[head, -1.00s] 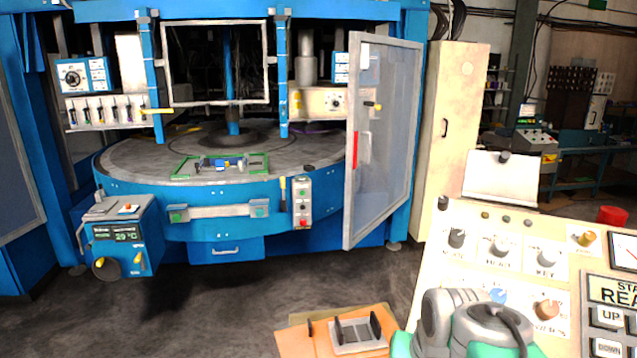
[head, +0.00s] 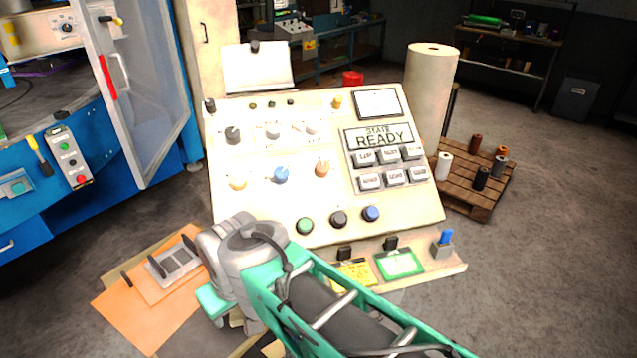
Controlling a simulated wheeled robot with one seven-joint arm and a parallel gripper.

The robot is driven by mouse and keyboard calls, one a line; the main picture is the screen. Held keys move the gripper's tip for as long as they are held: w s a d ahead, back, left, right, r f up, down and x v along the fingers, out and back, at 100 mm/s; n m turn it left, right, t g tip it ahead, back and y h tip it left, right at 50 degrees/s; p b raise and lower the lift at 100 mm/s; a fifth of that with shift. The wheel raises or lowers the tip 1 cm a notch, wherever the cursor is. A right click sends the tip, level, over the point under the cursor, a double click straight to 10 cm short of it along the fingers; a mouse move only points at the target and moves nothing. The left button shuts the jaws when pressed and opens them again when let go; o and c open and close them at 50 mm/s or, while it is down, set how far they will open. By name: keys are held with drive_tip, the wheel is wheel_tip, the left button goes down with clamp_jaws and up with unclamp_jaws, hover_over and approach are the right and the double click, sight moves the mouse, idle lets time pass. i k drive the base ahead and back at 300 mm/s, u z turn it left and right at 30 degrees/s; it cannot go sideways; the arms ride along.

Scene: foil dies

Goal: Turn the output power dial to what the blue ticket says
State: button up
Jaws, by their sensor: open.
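The slanted cream control panel (head: 225,200) stands in the middle of the head view. It carries a lower row of dials: a yellow knob (head: 237,183), a blue knob (head: 281,175) and an orange-brown knob (head: 322,168). Their labels are too small to read now, so I cannot tell for sure which is the output power dial. I see no ticket that is clearly blue. A yellow ticket (head: 353,276) and a green-edged ticket (head: 400,263) lie on the panel's front ledge. My arm reaches in from the bottom, in front of the panel.
Grey and black knobs and a READY display (head: 383,138) sit higher on the panel. Push buttons line its lower edge. A blue item in a small holder (head: 443,246) stands on the ledge. An open machine door (head: 150,100) is at left, a pallet (head: 477,195) at right.

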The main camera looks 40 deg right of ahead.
sight(322, 167)
drive_tip(key=k, duration=0.6)
drive_tip(key=z, duration=0.95)
drive_tip(key=i, duration=0.5)
